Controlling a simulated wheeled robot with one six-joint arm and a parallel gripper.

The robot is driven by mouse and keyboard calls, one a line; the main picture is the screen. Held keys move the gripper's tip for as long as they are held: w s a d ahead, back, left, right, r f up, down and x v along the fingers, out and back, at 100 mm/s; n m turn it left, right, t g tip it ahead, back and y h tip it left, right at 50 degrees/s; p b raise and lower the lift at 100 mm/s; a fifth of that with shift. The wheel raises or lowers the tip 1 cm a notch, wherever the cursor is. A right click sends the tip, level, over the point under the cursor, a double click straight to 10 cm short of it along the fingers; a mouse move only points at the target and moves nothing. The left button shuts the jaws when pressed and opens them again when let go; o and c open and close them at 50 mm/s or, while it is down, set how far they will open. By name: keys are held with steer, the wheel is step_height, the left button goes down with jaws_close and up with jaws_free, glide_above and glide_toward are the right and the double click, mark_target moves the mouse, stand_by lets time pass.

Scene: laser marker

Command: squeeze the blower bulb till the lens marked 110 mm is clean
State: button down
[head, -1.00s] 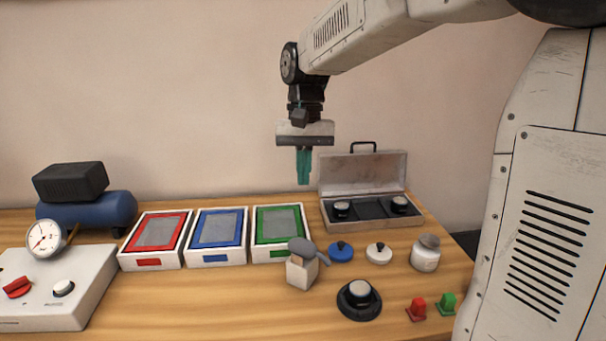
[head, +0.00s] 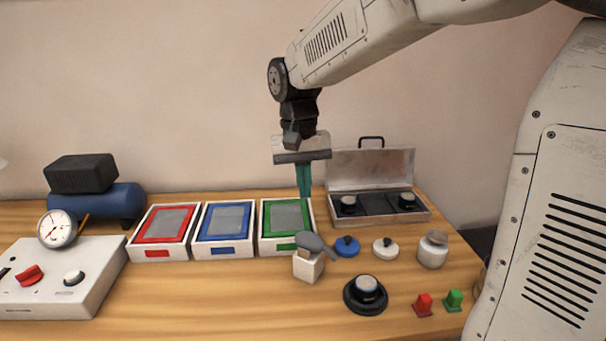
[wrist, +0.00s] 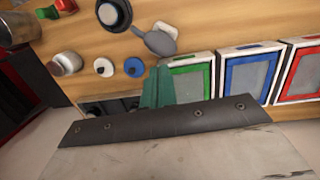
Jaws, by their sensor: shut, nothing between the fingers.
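The grey blower bulb (head: 312,243) rests on a small pale block (head: 308,267); it also shows in the wrist view (wrist: 160,43). A round black mount (head: 365,298) with a pale, glassy top stands in front of it to the right. Two dark round pieces with pale tops, one left (head: 348,203) and one right (head: 407,200), sit in an open metal case. I cannot read a 110 mm marking on any of them. My gripper (head: 304,194) is shut and empty, its teal fingers pointing down above the back of the table, apart from the bulb.
Red (head: 146,253), blue (head: 208,251) and green (head: 272,246) framed trays stand left of the bulb. Blue (head: 346,249) and white (head: 385,250) knobbed discs, a jar (head: 433,254) and the case (head: 378,162) stand right. A gauge box (head: 60,290) is far left. The front middle table is clear.

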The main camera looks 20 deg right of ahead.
mark_target(309, 233)
steer(key=f, duration=0.6)
steer(key=s+f, duration=0.1)
steer(key=f, duration=0.2)
steer(key=shift+d, duration=0.2)
steer(key=shift+s+f, duration=0.1)
steer(key=shift+f, duration=0.75)
step_height(309, 233, up, 14)
steer(key=w, duration=0.1)
steer(key=shift+w+a, duration=0.3)
steer(key=shift+w, duration=0.1)
steer(key=shift+r, duration=0.1)
steer(key=shift+w+d+r+y, duration=0.2)
steer(key=shift+d+r+y, duration=0.2)
steer(key=shift+d+r, duration=0.3)
